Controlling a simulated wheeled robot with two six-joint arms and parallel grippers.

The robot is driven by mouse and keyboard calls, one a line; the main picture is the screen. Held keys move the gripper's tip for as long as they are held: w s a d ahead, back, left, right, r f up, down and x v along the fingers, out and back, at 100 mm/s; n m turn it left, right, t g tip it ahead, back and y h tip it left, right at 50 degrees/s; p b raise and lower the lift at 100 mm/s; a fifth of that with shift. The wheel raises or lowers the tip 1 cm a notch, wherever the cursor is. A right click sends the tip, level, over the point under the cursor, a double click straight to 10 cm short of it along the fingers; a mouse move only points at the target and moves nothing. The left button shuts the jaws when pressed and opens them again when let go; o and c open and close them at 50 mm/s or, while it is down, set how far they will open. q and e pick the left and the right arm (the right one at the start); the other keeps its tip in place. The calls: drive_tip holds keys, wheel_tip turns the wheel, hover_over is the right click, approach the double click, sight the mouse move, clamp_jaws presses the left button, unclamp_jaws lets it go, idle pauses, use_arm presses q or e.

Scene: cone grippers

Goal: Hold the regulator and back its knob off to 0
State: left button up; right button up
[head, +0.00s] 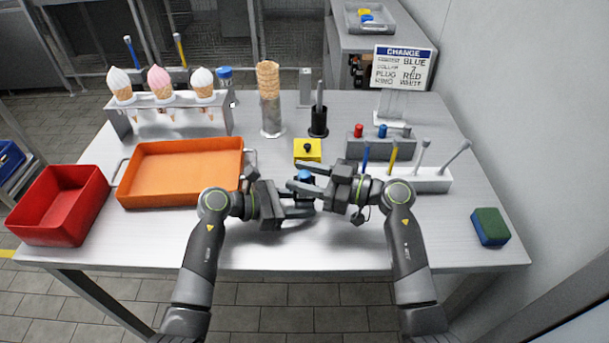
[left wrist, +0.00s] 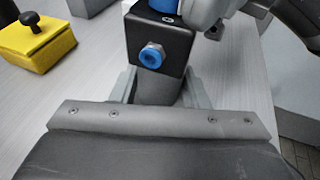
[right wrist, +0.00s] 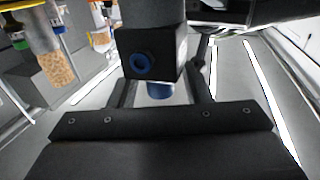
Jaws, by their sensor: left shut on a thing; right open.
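The regulator is a dark block (left wrist: 160,35) with a blue port on its side and a blue knob (head: 304,176) on top. My left gripper (head: 303,204) is shut on its lower body and holds it upright near the table's front; the left wrist view shows the grip. My right gripper (head: 306,178) is open at the knob, one finger to each side. In the right wrist view the block (right wrist: 150,55) appears inverted, with the knob (right wrist: 160,91) between the spread fingers. Contact with the knob cannot be told. The knob's scale is not readable.
A yellow block with a black knob (head: 308,150) stands just behind. An orange tray (head: 180,200) and red bin (head: 60,205) are left. A grey rack (head: 432,181) with tools and a sponge (head: 490,226) are right. A CHANGE sign (head: 403,68) stands behind.

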drive_tip(key=c, duration=0.9)
drive_tip(key=shift+m+t+h, duration=1.1)
drive_tip(key=shift+m+t, duration=0.5)
drive_tip(key=shift+t, duration=0.6)
drive_tip(key=shift+c, duration=0.2)
drive_tip(key=o, duration=0.9)
drive_tip(key=shift+o, duration=0.2)
drive_tip(key=v, duration=1.2)
